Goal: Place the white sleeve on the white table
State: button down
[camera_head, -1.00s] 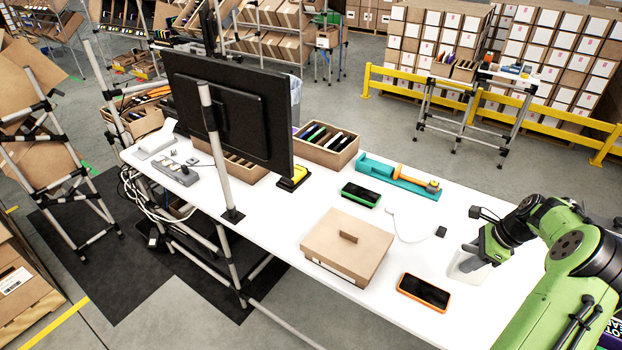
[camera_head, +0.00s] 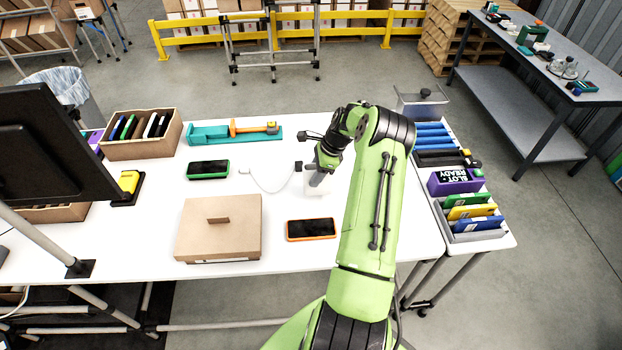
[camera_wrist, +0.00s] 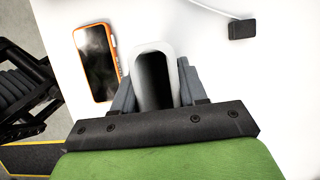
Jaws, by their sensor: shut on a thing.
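My gripper (camera_head: 318,180) is low over the right part of the white table (camera_head: 270,285). In the wrist view my gripper (camera_wrist: 155,95) has its grey fingers on both sides of the white sleeve (camera_wrist: 152,48), shut on it. The sleeve shows a white rim around a dark hollow. In the head view the sleeve (camera_head: 317,190) is a small white shape under the gripper, partly hidden by it. I cannot tell whether its bottom touches the table.
An orange-framed phone (camera_head: 311,230) lies close to the sleeve, and a black charger plug (camera_head: 298,166) with a white cable lies behind. A cardboard box (camera_head: 218,228) and green-framed phone (camera_head: 208,168) are further left. A rack of coloured cases (camera_head: 470,212) stands right.

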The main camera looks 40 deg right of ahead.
notch_tip(320, 180, down, 3)
jog(key=shift+s+r, duration=0.1)
jog(key=shift+f, duration=0.35)
jog(key=c, duration=0.6)
grip_release()
